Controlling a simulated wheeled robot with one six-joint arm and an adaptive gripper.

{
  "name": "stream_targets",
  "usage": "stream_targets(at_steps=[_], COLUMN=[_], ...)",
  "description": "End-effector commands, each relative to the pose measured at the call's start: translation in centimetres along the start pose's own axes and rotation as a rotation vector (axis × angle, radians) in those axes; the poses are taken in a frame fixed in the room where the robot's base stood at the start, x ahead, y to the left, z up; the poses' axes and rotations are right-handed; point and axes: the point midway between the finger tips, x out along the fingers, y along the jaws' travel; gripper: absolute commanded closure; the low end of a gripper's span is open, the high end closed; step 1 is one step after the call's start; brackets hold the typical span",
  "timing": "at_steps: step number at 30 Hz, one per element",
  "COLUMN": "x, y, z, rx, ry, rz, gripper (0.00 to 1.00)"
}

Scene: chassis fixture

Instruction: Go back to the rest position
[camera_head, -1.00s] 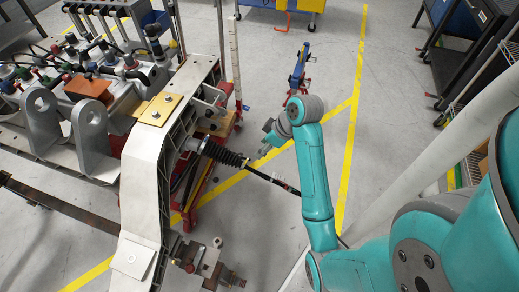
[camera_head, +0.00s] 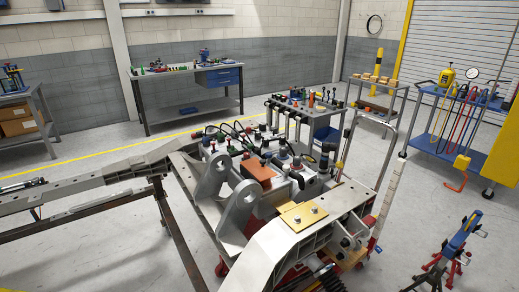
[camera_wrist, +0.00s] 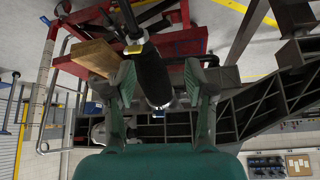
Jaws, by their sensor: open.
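My gripper (camera_wrist: 160,78) shows in the wrist view with its two green-grey fingers apart. A dark cylindrical damper (camera_wrist: 153,75) appears in the gap between the fingers. Whether it touches them or lies beyond them I cannot tell. My arm and gripper are out of the head view. In the head view the silver chassis frame (camera_head: 262,250) runs across the middle, with a tan plate (camera_head: 303,216) on its near beam. Part of a black damper (camera_head: 329,277) shows at the bottom edge.
Red stand parts (camera_wrist: 185,42) and a wooden block (camera_wrist: 95,57) are close to the gripper in the wrist view. A blue trolley (camera_head: 455,135) stands at the right, with a blue-and-red stand (camera_head: 461,232) on the floor. A workbench (camera_head: 187,90) is at the back.

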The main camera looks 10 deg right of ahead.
Motion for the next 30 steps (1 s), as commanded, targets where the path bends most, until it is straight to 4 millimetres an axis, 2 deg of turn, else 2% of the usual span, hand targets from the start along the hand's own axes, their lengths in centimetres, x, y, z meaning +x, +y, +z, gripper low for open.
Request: stream_targets(at_steps=[1, 6, 14, 23, 30], x=[0.8, 2.0, 1.2, -3.1, -8.7], y=[-1.6, -5.3, -10.3, -14.9, -17.9], z=[1.0, 3.3, 7.2, 11.2, 13.6], rx=[0.014, 0.065, 0.115, 0.13, 0.117], ry=[0.013, 0.079, 0.191, 0.343, 0.484], rz=[0.011, 0.071, 0.152, 0.211, 0.215], gripper=[0.46, 0.46, 0.46, 0.46, 0.46])
